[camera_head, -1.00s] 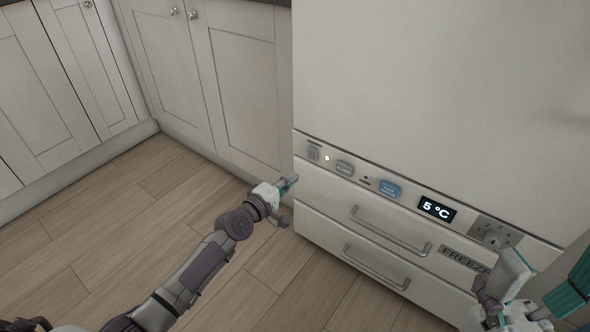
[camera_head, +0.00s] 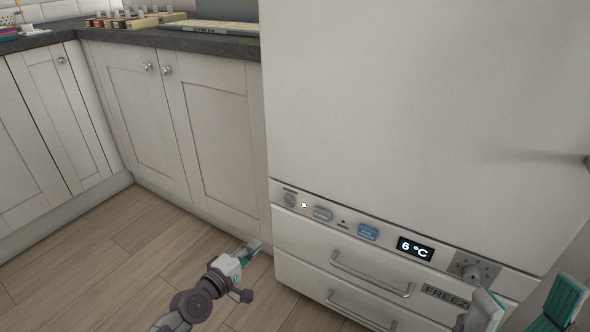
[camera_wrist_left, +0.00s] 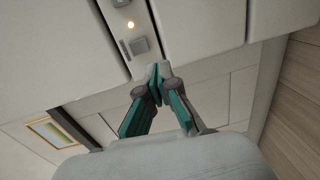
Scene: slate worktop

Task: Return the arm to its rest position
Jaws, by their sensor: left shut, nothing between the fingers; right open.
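My left gripper (camera_head: 252,247) is low in front of the base cabinets, just left of the fridge's control strip. It is shut and empty, and its closed fingertips (camera_wrist_left: 159,70) show in the left wrist view below a grey button. My right gripper (camera_head: 520,318) is at the lower right edge in the head view, open, with its fingers apart and partly cut off by the frame. The left arm reaches up from the bottom of the head view.
The white fridge-freezer (camera_head: 420,110) has a control strip with a lit dot, a blue button (camera_head: 368,232), a "6 °C" display (camera_head: 415,249) and a dial (camera_head: 474,271). Freezer drawers with handles (camera_head: 372,274) lie below. Cream cabinets (camera_head: 150,110) stand left under a dark worktop (camera_head: 200,42). Wooden floor (camera_head: 110,265) is clear.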

